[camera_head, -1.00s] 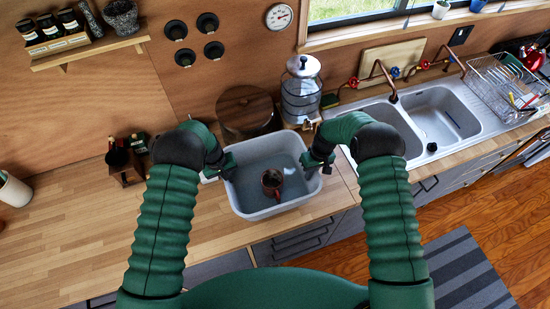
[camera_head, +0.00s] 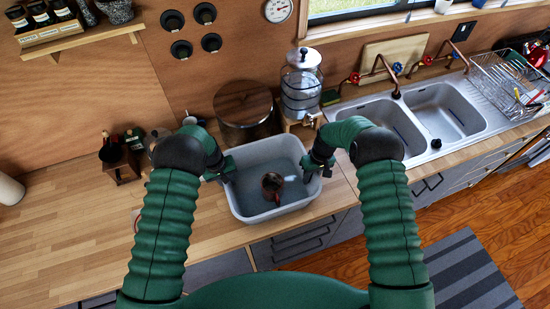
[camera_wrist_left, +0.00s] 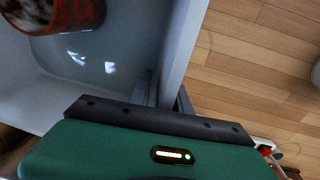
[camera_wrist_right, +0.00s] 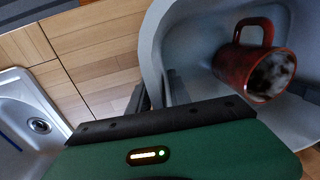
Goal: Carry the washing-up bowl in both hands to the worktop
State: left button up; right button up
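The grey washing-up bowl (camera_head: 243,211) is in front of me in the head view, level-looking, with bluish water and a dark red mug (camera_head: 272,187) inside. The mug also shows in the right wrist view (camera_wrist_right: 240,70). My left gripper (camera_head: 227,173) holds the bowl's left rim and my right gripper (camera_head: 310,168) its right rim; both wrist views show the bowl wall between the fingers. In the head view the bowl overlaps the wooden worktop (camera_head: 85,220) near its front edge. Whether its base touches the wood is hidden.
A round wooden-lidded pot (camera_head: 243,103) and a glass drinks dispenser (camera_head: 301,88) stand behind the bowl. The double sink (camera_head: 440,112) is to the right, with a dish rack (camera_head: 510,80) beyond. A small wooden caddy (camera_head: 122,165) stands left. The worktop at left is mostly clear.

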pick_arm(q)
jog(key=shift+w+r, duration=0.1)
jog(key=shift+r, duration=0.1)
notch_tip(320, 180, up, 11)
jog(key=a, duration=0.1)
jog(key=shift+s+a+r, duration=0.15)
jog(key=shift+s+a, duration=0.05)
jog(key=shift+s, duration=0.05)
pick_arm(e)
notch_tip(320, 180, up, 12)
jog(key=d, duration=0.1)
jog(key=shift+w+d, duration=0.2)
jog(key=shift+w, duration=0.1)
jog(key=shift+f, duration=0.1)
